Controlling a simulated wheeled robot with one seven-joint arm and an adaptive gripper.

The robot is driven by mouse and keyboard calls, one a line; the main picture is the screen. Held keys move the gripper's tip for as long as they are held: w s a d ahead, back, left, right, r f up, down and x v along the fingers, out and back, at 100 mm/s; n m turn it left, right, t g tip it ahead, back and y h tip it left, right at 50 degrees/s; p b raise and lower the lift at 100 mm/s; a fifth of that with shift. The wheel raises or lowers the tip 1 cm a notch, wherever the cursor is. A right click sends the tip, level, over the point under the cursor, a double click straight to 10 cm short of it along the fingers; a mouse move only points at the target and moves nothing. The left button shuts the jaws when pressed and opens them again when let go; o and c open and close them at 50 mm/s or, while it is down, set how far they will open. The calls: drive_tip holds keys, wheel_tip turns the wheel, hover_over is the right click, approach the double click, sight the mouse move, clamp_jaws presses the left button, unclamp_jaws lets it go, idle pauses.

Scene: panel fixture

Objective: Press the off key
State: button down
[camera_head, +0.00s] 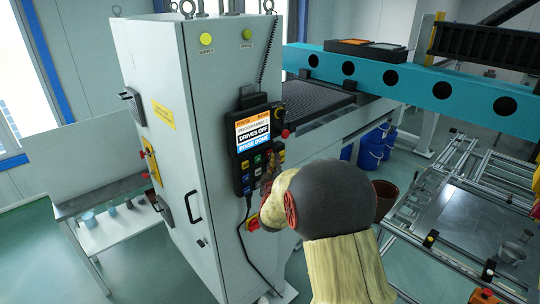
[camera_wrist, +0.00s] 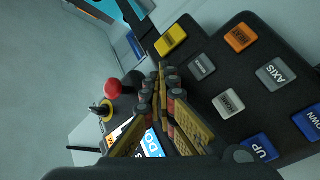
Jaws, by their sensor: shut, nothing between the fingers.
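The control pendant (camera_head: 256,139) hangs on the grey cabinet front, with a lit screen (camera_head: 253,133) that reads "DRIVES OFF" in one line. Its keys fill the wrist view: a yellow key (camera_wrist: 171,40), an orange key (camera_wrist: 240,37), a grey "AXIS" key (camera_wrist: 275,73), two more grey keys (camera_wrist: 202,66) (camera_wrist: 228,103) and blue "UP" (camera_wrist: 260,148) and "DOWN" (camera_wrist: 311,122) keys. I cannot make out which is the off key. My gripper (camera_wrist: 163,68) is shut and empty, tips over the pendant face near the yellow key. I cannot tell whether they touch. In the head view my arm partly hides the pendant's lower right.
A red knob (camera_wrist: 113,89) stands out beside the screen edge in the wrist view. A cable hangs below the pendant. Blue buckets (camera_head: 371,149) stand behind, under the teal beam (camera_head: 420,85).

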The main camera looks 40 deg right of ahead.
drive_tip(key=shift+s, duration=0.6)
drive_tip(key=shift+s, duration=0.1)
drive_tip(key=s, duration=0.1)
drive_tip(key=s+b, duration=0.1)
drive_tip(key=s, duration=0.2)
drive_tip(key=shift+s+d+b, duration=0.25)
drive_tip(key=shift+s+b, duration=0.1)
drive_tip(key=shift+s, duration=0.05)
idle(0.6)
